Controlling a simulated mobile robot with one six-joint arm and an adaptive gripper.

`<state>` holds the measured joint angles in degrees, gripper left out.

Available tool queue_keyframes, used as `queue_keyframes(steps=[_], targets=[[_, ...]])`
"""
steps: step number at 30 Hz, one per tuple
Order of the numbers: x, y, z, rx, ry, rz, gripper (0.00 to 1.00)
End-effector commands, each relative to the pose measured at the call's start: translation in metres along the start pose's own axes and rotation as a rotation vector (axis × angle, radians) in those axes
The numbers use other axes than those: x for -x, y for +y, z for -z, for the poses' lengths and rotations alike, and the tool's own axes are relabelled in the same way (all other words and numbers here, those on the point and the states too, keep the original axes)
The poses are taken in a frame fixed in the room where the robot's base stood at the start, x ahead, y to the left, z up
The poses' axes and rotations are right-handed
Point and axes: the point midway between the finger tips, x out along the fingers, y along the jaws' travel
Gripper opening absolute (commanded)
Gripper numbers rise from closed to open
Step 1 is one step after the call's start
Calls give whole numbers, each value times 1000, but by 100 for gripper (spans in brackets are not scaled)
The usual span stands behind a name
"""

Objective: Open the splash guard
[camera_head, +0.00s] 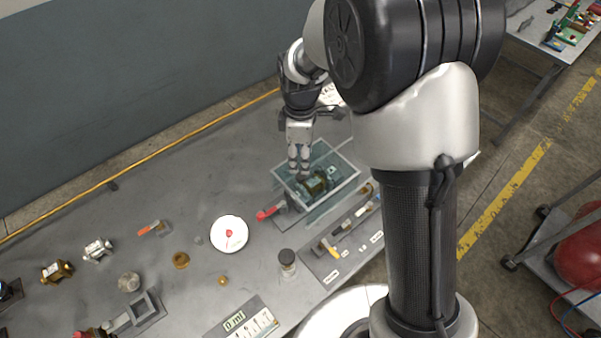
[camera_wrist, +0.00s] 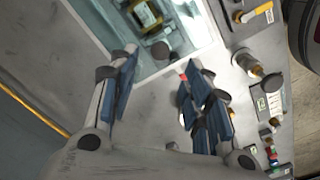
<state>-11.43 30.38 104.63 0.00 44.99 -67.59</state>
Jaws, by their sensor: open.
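The splash guard (camera_head: 340,163) is a clear, pale-edged box around a brass and dark fixture on the bench, right of centre in the head view. In the wrist view its clear panel (camera_wrist: 188,30) fills the top middle, with the brass part (camera_wrist: 150,17) seen inside its outline. I cannot tell whether the guard is open or closed. My gripper (camera_head: 299,172) points down at the guard's far left side. In the wrist view my gripper (camera_wrist: 165,85) has its blue-padded fingers spread apart with nothing between them. Contact with the guard cannot be made out.
A red handle (camera_head: 269,212) sticks out at the guard's near left corner. A tool tray (camera_head: 343,240) lies in front of it. The grey wall (camera_head: 130,90) stands behind.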

Motion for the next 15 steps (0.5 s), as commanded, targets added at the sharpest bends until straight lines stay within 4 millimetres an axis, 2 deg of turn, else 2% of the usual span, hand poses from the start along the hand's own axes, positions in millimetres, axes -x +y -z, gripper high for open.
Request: queue_keyframes(steps=[1, 6, 10, 15], targets=[[-14, -1, 0, 0, -2, 4, 44], [-47, -1, 0, -1, -1, 3, 44], [-63, 0, 0, -1, -1, 2, 44], [-73, 0, 0, -1, 0, 0, 44]])
